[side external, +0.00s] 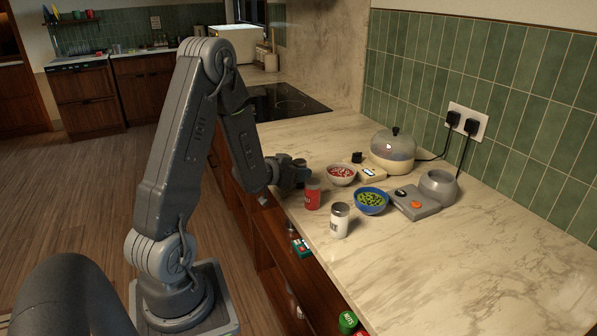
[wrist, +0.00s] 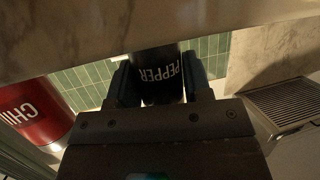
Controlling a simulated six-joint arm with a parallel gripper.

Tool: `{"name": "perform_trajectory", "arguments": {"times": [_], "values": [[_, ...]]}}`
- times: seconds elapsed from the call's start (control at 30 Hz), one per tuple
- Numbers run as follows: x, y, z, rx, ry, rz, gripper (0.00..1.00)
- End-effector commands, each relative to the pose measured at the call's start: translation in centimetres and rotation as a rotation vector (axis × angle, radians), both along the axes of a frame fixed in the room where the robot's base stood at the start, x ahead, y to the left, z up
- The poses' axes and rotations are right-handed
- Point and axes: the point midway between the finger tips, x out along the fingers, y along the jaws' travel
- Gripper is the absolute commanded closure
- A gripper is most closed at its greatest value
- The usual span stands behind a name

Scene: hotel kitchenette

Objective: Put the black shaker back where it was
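The black shaker (wrist: 158,85), lettered PEPPER, is between the two fingers of my gripper (wrist: 160,88) in the wrist view. The fingers lie against its two sides, so my gripper looks shut on it. In the side external view my gripper (side external: 298,173) is low over the counter's front edge, beside the red shaker. The black shaker is mostly hidden there by my gripper. In the wrist view the shaker's far end is at the pale counter band; I cannot tell whether it touches the counter.
A red shaker (side external: 312,196) stands close to my gripper; it also shows in the wrist view (wrist: 30,112). A white shaker (side external: 340,221), a bowl of red-and-white bits (side external: 342,181), a blue bowl (side external: 371,208) and a grey appliance (side external: 415,209) stand nearby. The counter's right front (side external: 470,275) is clear.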

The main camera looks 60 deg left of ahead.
Motion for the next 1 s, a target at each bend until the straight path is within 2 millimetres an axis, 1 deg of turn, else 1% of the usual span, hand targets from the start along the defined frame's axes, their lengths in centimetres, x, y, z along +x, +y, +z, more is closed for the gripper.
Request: {"name": "perform_trajectory", "arguments": {"times": [0.03, 0.2, 0.23, 0.47, 0.57, 0.67, 0.77, 0.83, 0.87, 1.0], "values": [[0.0, 0.0, 0.0, 0.0, 0.0, 0.0, 0.5], [0.0, 0.0, 0.0, 0.0, 0.0, 0.0, 0.34], [0.0, 0.0, 0.0, 0.0, 0.0, 0.0, 0.32], [-0.1, 0.0, 0.1, 0.0, 0.0, 0.0, 0.32], [-0.6, -0.1, 0.2, -0.001, 0.001, 0.001, 0.32], [-1.9, -0.3, 0.7, -0.001, 0.001, 0.003, 0.32], [-3.8, -0.7, 1.3, 0.0, 0.0, 0.005, 0.32], [-5.2, -1.0, 1.8, 0.001, -0.002, 0.005, 0.32], [-4.8, -1.0, 2.6, 0.006, -0.006, 0.0, 0.32], [-4.7, -1.0, 5.0, 0.007, -0.005, -0.001, 0.32]]}}
